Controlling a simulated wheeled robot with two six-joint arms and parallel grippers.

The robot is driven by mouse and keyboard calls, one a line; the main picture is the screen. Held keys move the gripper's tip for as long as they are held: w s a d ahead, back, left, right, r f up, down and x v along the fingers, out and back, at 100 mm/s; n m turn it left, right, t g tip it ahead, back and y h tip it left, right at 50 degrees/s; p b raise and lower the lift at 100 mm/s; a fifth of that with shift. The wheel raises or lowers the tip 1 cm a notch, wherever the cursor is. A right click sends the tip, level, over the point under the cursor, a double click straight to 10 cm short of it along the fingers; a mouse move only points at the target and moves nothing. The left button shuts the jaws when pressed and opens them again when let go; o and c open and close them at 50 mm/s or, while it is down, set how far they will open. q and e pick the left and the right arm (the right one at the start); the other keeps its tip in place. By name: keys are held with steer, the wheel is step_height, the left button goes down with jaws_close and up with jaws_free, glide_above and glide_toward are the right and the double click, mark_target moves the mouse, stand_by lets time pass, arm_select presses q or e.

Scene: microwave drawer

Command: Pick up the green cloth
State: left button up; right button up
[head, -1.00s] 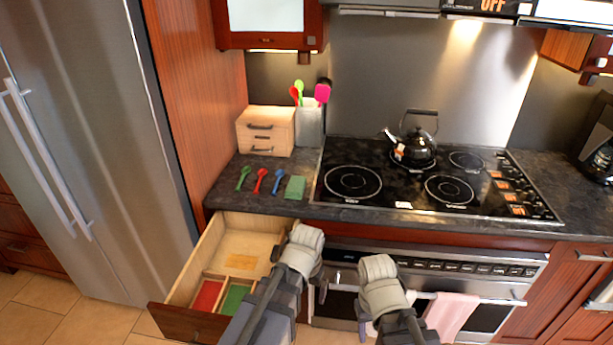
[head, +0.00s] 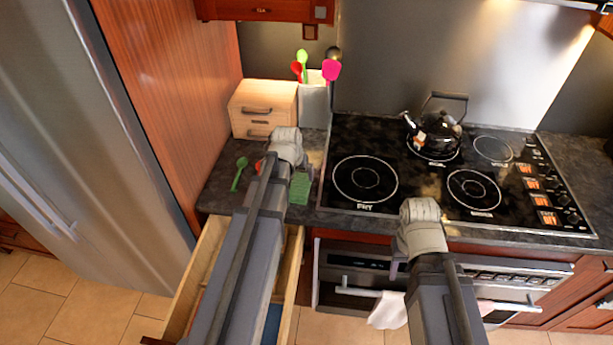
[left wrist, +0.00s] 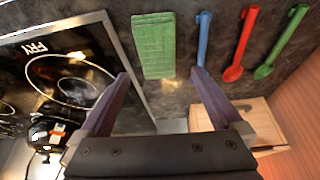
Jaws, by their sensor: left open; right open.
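The green cloth (head: 300,188) lies flat and folded on the dark counter, left of the cooktop. It also shows in the left wrist view (left wrist: 154,46). My left gripper (left wrist: 161,76) is open and empty above the counter, with its two fingertips apart on either side of the cloth's near end in that view. I cannot tell its exact height above the cloth. In the head view my left arm covers part of the counter beside the cloth. My right gripper (head: 396,267) is open in front of the oven, mostly hidden by its own wrist.
Blue (left wrist: 203,40), red (left wrist: 241,45) and green (left wrist: 281,42) spoons lie beside the cloth. A small wooden drawer box (head: 262,105) and a utensil holder (head: 314,103) stand behind. The cooktop (head: 385,200) with a kettle (head: 438,130) is right. An open drawer (head: 291,280) is below.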

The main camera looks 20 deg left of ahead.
mark_target(300, 185)
arm_select(q)
steer(key=shift+f+b, duration=0.35)
steer(key=shift+b, duration=0.15)
steer(key=shift+b+x, duration=0.85)
steer(key=shift+x, duration=0.2)
steer(key=shift+r, duration=0.1)
steer(key=b+x, duration=0.4)
steer(key=shift+s+d+f, duration=0.15)
steer(key=shift+d+f, duration=0.1)
steer(key=shift+f, duration=0.15)
steer(key=shift+w+f+b, duration=0.2)
steer(key=shift+f+b, duration=0.1)
steer(key=shift+b, duration=0.15)
steer(key=shift+r, duration=0.1)
steer(key=shift+c, duration=0.6)
steer(key=c, duration=1.1)
